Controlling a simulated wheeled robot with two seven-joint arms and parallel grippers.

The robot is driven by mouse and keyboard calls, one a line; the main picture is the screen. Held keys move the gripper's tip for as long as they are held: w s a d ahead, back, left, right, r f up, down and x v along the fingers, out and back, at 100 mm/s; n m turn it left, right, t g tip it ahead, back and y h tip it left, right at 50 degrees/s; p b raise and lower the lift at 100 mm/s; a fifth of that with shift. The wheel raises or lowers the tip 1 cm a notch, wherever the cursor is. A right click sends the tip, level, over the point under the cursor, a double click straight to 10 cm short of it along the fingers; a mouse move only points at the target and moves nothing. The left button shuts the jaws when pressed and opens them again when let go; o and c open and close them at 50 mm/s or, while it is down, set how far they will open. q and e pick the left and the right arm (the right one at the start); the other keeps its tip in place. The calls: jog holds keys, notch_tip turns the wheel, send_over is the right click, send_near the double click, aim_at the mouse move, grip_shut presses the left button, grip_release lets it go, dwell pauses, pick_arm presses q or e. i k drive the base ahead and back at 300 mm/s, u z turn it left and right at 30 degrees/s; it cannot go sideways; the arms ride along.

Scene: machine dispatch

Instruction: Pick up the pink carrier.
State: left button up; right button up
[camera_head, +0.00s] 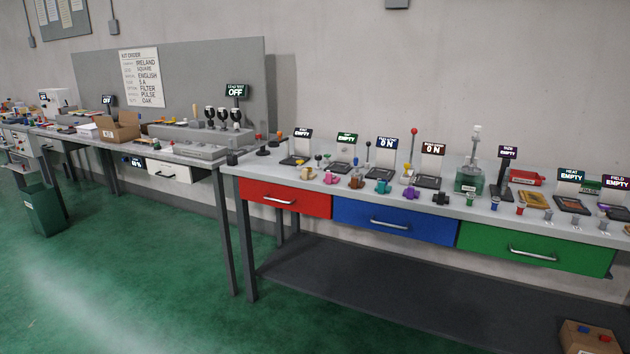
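The pink carrier (331,178) is a small object standing near the front edge of the right-hand workbench (228,170), above the seam between the red and blue drawers. It stands in a row with a brown carrier (356,182), a teal carrier (383,187), a purple carrier (411,193) and a black one (441,198). Nothing hides the pink carrier, but it is too small to make out its details. Neither of my grippers shows in the view.
The workbench has a red drawer (285,198), a blue drawer (395,225) and a green drawer (535,250), all shut. Stations with small signs stand behind the carriers. A green bin (43,212) stands at left. The green floor (160,270) in front is clear.

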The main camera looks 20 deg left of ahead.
aim_at(329, 178)
jog(key=u, duration=0.95)
jog(key=i, duration=0.9)
jog(key=u, duration=1.2)
jog(key=i, duration=1.9)
jog(key=z, duration=1.3)
jog(key=i, duration=0.95)
jog(key=z, duration=1.1)
